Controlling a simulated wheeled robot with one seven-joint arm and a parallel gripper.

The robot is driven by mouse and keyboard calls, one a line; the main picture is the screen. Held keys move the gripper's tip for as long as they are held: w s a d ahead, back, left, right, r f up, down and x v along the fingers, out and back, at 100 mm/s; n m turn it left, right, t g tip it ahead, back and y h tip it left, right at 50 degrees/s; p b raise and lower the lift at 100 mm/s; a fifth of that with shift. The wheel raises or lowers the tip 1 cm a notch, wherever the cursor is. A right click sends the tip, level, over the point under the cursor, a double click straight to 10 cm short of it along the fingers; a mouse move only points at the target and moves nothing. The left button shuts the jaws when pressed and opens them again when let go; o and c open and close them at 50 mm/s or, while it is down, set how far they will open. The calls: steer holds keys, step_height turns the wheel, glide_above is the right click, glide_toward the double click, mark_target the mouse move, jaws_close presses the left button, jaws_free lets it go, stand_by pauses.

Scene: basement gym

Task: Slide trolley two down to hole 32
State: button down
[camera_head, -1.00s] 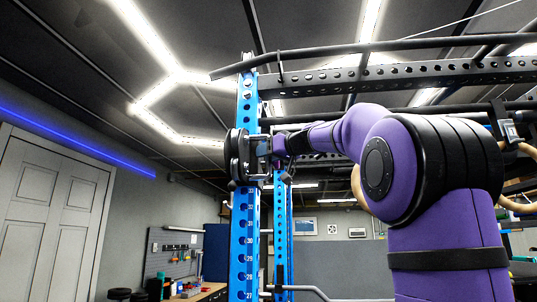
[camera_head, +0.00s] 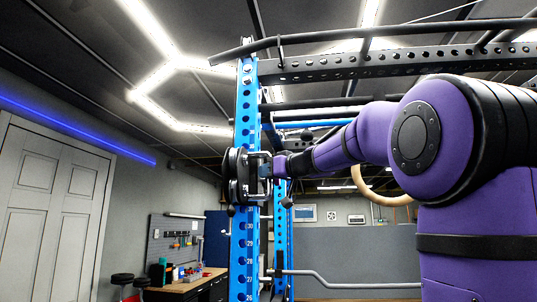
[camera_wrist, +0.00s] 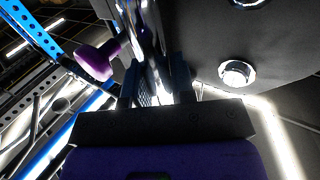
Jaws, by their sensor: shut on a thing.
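The trolley (camera_head: 236,176), a black carriage with round rollers, sits around the blue numbered upright (camera_head: 244,250). My gripper (camera_head: 267,168) reaches it from the right and is shut on its metal handle. In the wrist view the fingers (camera_wrist: 158,92) close on a shiny bar, with a purple knob (camera_wrist: 95,62) to its left and a dark plate (camera_wrist: 215,40) with silver bolts to its right.
A second blue upright (camera_head: 281,230) stands behind. Black perforated beam (camera_head: 400,67) and bars cross overhead. A wooden ring (camera_head: 385,199) hangs behind my arm. A workbench (camera_head: 190,284) and a white door (camera_head: 45,205) are at the left.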

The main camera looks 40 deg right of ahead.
mark_target(271, 187)
step_height(271, 187, down, 5)
steer(key=shift+r, duration=0.15)
steer(key=c, duration=1)
jaws_free()
steer(key=s, duration=0.3)
steer(key=s+d, duration=0.1)
steer(key=s, duration=0.6)
steer(key=shift+s+d, duration=0.15)
steer(key=shift+s, duration=0.2)
